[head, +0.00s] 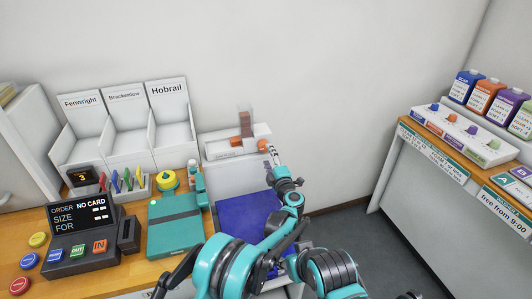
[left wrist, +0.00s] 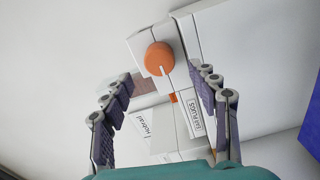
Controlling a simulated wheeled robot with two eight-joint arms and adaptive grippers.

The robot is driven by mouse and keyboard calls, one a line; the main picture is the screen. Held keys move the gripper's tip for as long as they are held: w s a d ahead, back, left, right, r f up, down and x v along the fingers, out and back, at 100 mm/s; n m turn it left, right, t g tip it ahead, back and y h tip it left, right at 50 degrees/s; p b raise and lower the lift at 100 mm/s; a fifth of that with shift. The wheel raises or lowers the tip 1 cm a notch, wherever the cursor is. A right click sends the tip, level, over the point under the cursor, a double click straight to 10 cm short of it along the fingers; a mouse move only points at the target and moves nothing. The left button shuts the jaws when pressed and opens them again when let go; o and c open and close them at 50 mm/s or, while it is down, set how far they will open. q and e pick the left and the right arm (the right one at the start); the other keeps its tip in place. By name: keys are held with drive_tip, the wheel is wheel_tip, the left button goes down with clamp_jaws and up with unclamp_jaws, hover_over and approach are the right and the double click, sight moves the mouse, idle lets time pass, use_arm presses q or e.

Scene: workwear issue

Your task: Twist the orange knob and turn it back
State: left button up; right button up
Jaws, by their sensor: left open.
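The orange knob (left wrist: 159,58) is round with a pale pointer line and sits on a white dispenser box (left wrist: 190,40). In the head view the knob (head: 262,145) shows at the box's right end, partly behind my gripper. My left gripper (head: 271,151) is open and empty close to the knob. In the left wrist view its fingers (left wrist: 163,100) stand apart on either side, with the knob lying beyond the tips and between their lines. I see no contact. My right gripper is not in view.
The dispenser (head: 222,147) has a clear tube (head: 246,120) and orange pieces. A blue mat (head: 240,213) lies in front of it. A teal box (head: 175,225), a card terminal (head: 85,235) and white bins (head: 125,125) stand to the left. A counter with bottles is at right.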

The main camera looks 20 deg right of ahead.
use_arm(q)
drive_tip(key=shift+s, duration=1.6)
